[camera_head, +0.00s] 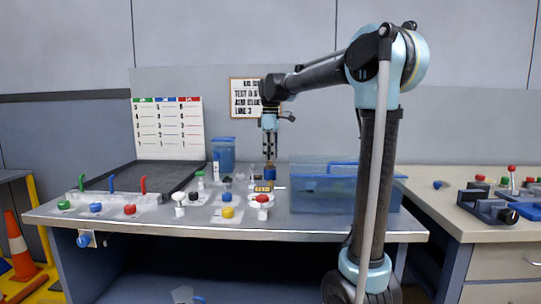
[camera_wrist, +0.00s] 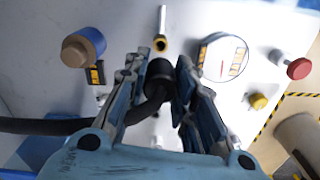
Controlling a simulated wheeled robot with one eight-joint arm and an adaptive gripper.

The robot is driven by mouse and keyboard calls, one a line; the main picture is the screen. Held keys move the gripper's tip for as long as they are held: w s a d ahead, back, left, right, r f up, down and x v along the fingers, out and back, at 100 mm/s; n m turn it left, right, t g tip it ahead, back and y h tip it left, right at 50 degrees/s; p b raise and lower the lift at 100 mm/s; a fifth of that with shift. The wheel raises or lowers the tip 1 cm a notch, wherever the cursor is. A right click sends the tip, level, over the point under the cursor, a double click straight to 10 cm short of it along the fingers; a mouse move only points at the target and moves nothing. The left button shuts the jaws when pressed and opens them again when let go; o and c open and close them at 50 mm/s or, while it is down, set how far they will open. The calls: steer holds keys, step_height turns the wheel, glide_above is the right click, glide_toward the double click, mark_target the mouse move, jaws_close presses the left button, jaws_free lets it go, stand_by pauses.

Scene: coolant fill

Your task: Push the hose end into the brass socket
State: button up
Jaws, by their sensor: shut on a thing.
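My gripper (camera_wrist: 157,70) is shut on the black hose end (camera_wrist: 159,69) in the wrist view, with a finger on each side of it. The black hose (camera_wrist: 45,126) bends back between the fingers and runs off to the left. The brass socket (camera_wrist: 160,43), a small ring with a dark opening on a pale metal tube, shows just beyond the hose end. A narrow gap separates them in the picture; I cannot tell the height between them. In the head view my gripper (camera_head: 269,152) points down over the bench; hose end and socket are too small to make out.
A blue cylinder with a tan top (camera_wrist: 83,47) stands left of the socket. A round gauge (camera_wrist: 222,57), a red knob (camera_wrist: 299,68) and a yellow knob (camera_wrist: 258,101) lie to the right. A blue translucent bin (camera_head: 345,190) stands right of my gripper on the bench.

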steer(key=shift+f, duration=0.15)
steer(key=shift+f, duration=2.75)
steer(key=shift+s+f, duration=0.1)
steer(key=shift+f, duration=1.25)
steer(key=shift+r, duration=0.2)
steer(key=shift+r, duration=0.9)
steer(key=shift+f, duration=1.05)
stand_by(1.1)
steer(key=o, duration=0.9)
steer(key=shift+o, duration=0.2)
